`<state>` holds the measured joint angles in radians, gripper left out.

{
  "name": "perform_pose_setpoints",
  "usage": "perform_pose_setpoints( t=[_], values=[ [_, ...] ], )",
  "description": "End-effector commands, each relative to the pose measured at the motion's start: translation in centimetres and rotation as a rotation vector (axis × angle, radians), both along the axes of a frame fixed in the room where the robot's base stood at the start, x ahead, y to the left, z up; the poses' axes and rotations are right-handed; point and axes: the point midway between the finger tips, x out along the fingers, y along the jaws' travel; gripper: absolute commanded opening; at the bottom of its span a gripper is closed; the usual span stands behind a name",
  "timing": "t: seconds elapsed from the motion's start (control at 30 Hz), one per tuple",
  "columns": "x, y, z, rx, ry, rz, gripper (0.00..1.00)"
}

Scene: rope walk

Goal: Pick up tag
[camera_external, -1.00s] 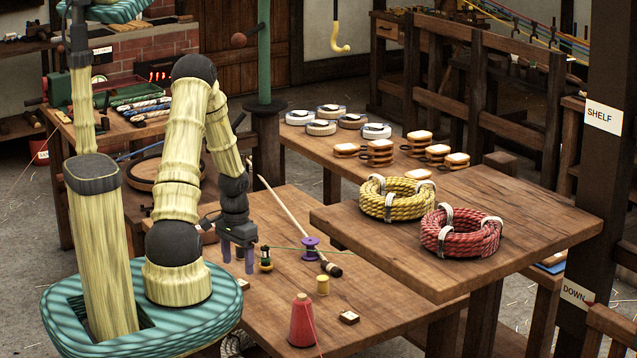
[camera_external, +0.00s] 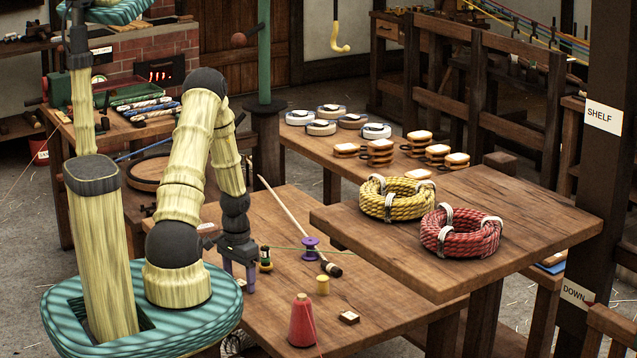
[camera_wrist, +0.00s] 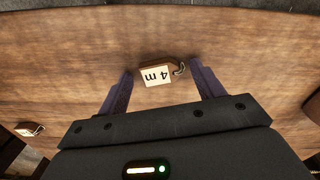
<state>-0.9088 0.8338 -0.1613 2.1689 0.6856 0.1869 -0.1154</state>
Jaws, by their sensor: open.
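My gripper (camera_wrist: 162,72) is open, with one dark purple finger on each side of the tag. I cannot tell whether the fingers touch the table. In the external view my gripper (camera_external: 239,281) is low over the table's left edge. A small pale piece, probably this tag (camera_external: 241,283), shows between its fingers, partly hidden.
Close by stand a green and yellow spool (camera_external: 265,259), a purple spool (camera_external: 310,249), a yellow cylinder (camera_external: 323,285), a red cone of thread (camera_external: 302,322) and a small block (camera_external: 349,317). Another tag (camera_wrist: 30,129) lies at left in the wrist view. Rope coils (camera_external: 461,232) occupy the raised table.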

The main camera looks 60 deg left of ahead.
Motion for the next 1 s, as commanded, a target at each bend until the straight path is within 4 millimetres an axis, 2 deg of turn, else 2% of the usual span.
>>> perform_pose_setpoints(
  t=[0.27, 0.5, 0.8, 1.0],
  values=[
    [0.0, 0.0, 0.0, 0.000, 0.000, 0.000, 0.65],
    [0.0, 0.0, 0.0, 0.000, 0.000, 0.000, 0.20],
    [0.0, 0.0, 0.3, 0.000, 0.000, 0.001, 0.20],
    [0.0, 0.1, 2.5, 0.001, -0.002, 0.002, 0.20]
  ],
)
